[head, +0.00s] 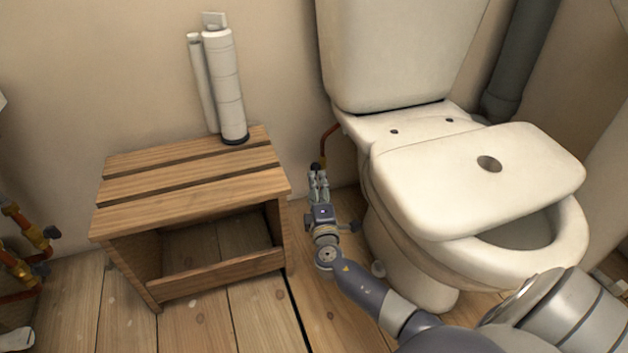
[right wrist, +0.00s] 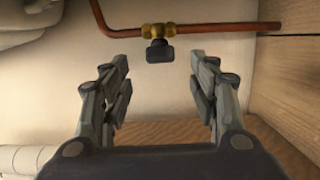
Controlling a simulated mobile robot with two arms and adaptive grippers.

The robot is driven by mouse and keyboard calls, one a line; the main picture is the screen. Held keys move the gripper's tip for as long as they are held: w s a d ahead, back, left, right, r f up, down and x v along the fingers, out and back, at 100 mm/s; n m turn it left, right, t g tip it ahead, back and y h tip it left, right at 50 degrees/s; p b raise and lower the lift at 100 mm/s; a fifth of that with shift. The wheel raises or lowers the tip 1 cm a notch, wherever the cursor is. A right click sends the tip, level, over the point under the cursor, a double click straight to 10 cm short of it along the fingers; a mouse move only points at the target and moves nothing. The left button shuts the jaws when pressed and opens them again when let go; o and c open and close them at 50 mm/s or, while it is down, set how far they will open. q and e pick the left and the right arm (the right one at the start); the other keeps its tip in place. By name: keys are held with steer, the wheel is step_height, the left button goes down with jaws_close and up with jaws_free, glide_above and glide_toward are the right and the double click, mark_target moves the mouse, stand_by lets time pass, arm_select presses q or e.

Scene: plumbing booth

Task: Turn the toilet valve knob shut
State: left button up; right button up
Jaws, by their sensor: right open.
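The toilet valve shows in the right wrist view as a brass body (right wrist: 157,31) on a copper pipe, with a dark knob (right wrist: 160,50) on it. My right gripper (right wrist: 159,64) is open, with one finger on each side of the knob's line and a gap to both. The knob is just beyond the fingertips, roughly centred between them. In the head view my right gripper (head: 318,177) is low by the wall, between the wooden stool and the toilet (head: 395,220). There the valve is mostly hidden by the gripper. My left gripper is out of view.
A slatted wooden stool (head: 190,187) stands close on the left, with a white cylinder (head: 225,85) on top. A copper pipe (head: 329,140) runs beside the toilet. More pipes with brass fittings (head: 30,235) are at the far left. Floorboards in front are clear.

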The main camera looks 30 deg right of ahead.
mark_target(314, 169)
steer(key=shift+b+x, duration=0.9)
steer(key=shift+x, duration=1.9)
steer(key=c, duration=1.1)
